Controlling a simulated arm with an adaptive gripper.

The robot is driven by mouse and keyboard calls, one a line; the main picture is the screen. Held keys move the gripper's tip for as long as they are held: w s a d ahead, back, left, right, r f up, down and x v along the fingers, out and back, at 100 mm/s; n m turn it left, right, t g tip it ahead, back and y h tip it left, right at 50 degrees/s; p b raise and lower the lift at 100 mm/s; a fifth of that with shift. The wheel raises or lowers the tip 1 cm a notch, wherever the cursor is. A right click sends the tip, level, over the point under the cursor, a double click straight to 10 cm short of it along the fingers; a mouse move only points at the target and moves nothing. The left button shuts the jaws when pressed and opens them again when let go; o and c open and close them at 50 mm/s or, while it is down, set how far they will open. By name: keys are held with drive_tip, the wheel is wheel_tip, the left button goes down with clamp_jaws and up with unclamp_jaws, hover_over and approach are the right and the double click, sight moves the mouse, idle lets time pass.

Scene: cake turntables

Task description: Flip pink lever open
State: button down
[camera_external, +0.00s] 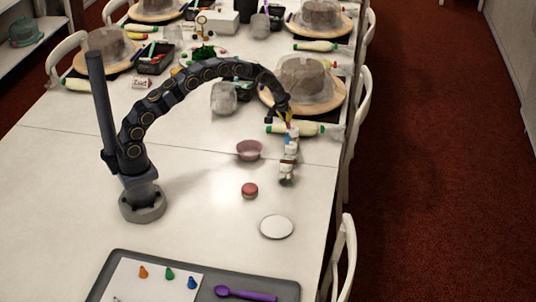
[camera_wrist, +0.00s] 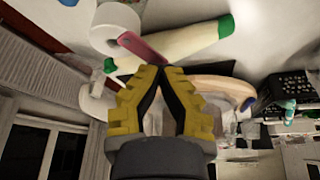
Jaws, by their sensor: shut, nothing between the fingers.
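The pink lever (camera_wrist: 143,47) shows in the wrist view as a flat pink bar, slanting down from a white rounded part (camera_wrist: 117,27) toward my fingertips. My gripper (camera_wrist: 162,70) has yellow ribbed fingers that meet at the tips, with nothing between them. The tips appear very close to the lever's lower end; I cannot tell whether they touch it. In the external view my gripper (camera_external: 287,117) is at the top of a white jointed upright piece (camera_external: 288,158) near the table's right edge. The lever is too small to make out there.
A green-capped bottle (camera_wrist: 190,40) lies close by. A pink bowl (camera_external: 249,150), a red round piece (camera_external: 249,190) and a white disc (camera_external: 277,227) are on the table. Cake turntables (camera_external: 333,103) crowd the far side. A grey tray (camera_external: 232,284) is in front. The left front tabletop is clear.

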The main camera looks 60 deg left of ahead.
drive_tip(key=shift+s+f, duration=0.25)
drive_tip(key=shift+f, duration=0.15)
drive_tip(key=c, duration=1.1)
unclamp_jaws()
drive_tip(key=shift+w+r, duration=0.1)
drive_tip(key=shift+r, duration=0.15)
drive_tip(key=shift+v, duration=5.95)
